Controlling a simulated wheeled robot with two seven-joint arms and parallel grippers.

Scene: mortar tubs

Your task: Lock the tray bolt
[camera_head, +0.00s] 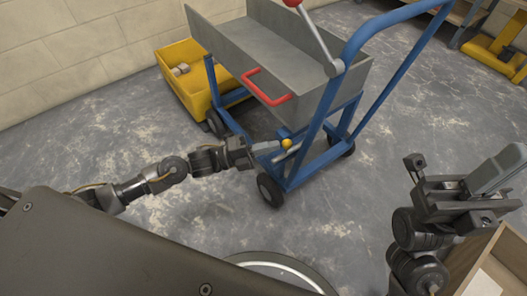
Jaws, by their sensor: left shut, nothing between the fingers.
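The grey metal tray (225,47) sits level-looking on a blue wheeled trolley frame (323,103). The tray bolt shows as a yellow knob (286,143) with a pale rod low on the near side of the frame. Whether it is locked cannot be told. My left gripper (268,147) is shut and empty, its tips just left of the yellow knob; whether they touch cannot be told. My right gripper (497,170) is at the right edge, away from the trolley, and its finger opening is unclear.
A red handle (265,87) and a grey lever (318,38) with a red top are on the trolley. A yellow tub (180,86) holding small pale items stands behind left. A wooden box (505,254) is at lower right. Concrete floor right of the trolley is clear.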

